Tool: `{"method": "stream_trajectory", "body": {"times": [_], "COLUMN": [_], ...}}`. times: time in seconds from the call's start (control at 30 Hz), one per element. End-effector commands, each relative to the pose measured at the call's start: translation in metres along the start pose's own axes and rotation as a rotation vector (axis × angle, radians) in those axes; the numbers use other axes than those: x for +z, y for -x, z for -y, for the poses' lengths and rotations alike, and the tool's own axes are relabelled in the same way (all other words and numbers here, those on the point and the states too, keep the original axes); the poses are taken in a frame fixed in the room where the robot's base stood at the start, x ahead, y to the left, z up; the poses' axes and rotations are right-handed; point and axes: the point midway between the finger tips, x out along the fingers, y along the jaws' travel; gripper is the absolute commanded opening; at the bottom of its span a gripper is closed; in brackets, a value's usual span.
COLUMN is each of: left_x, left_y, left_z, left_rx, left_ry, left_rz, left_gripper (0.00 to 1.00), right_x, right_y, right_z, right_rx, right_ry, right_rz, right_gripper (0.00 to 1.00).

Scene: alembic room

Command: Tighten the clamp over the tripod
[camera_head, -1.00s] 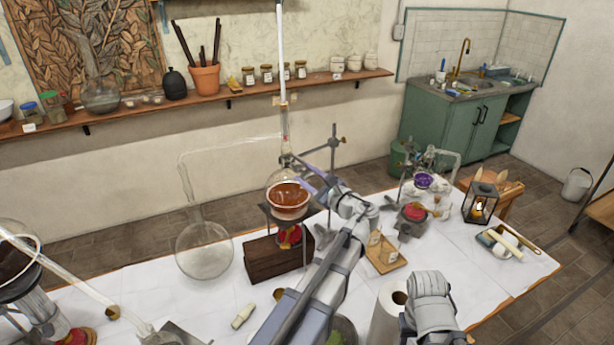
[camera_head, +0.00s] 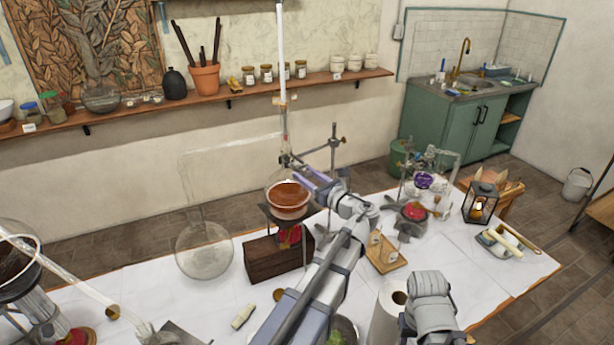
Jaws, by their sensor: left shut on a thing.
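The clamp (camera_head: 286,160) is a small dark fitting at the neck of a round flask (camera_head: 288,197) with red-brown liquid. The flask sits over a dark tripod (camera_head: 266,212), whose legs are partly hidden. My left gripper (camera_head: 297,168) reaches in from the right of the flask, its bluish fingers angled up and left to the clamp. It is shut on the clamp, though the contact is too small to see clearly. My right gripper is not in view.
A stand rod (camera_head: 333,160) rises behind my left gripper. A red burner (camera_head: 289,236) and a wooden block (camera_head: 262,262) are under the flask. A large clear glass vessel (camera_head: 204,255) stands to the left, and a paper roll (camera_head: 388,312) is at the front.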

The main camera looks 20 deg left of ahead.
Motion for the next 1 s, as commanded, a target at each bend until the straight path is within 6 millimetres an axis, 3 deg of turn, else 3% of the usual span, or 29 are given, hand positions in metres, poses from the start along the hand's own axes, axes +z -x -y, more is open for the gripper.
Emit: {"method": "stream_trajectory", "body": {"times": [0.4, 0.43, 0.67, 1.0], "left_x": [-0.0010, -0.0009, -0.0004, -0.0002], "left_y": [0.0004, 0.0004, 0.0002, 0.0073], "left_z": [-0.0007, -0.0007, -0.0003, 0.0001], "left_rx": [0.001, 0.001, 0.000, -0.002], "left_ry": [-0.005, -0.005, -0.005, -0.005], "left_rz": [-0.003, -0.003, -0.002, -0.001], "left_gripper": [0.00, 0.49, 0.74, 0.75], "right_x": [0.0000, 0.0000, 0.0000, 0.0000], "right_y": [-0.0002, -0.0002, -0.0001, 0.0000], "right_z": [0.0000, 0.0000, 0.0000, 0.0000], "right_rx": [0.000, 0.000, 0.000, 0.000], "right_ry": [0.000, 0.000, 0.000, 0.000], "right_rz": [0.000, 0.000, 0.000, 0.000], "right_gripper": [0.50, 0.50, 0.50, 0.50]}}
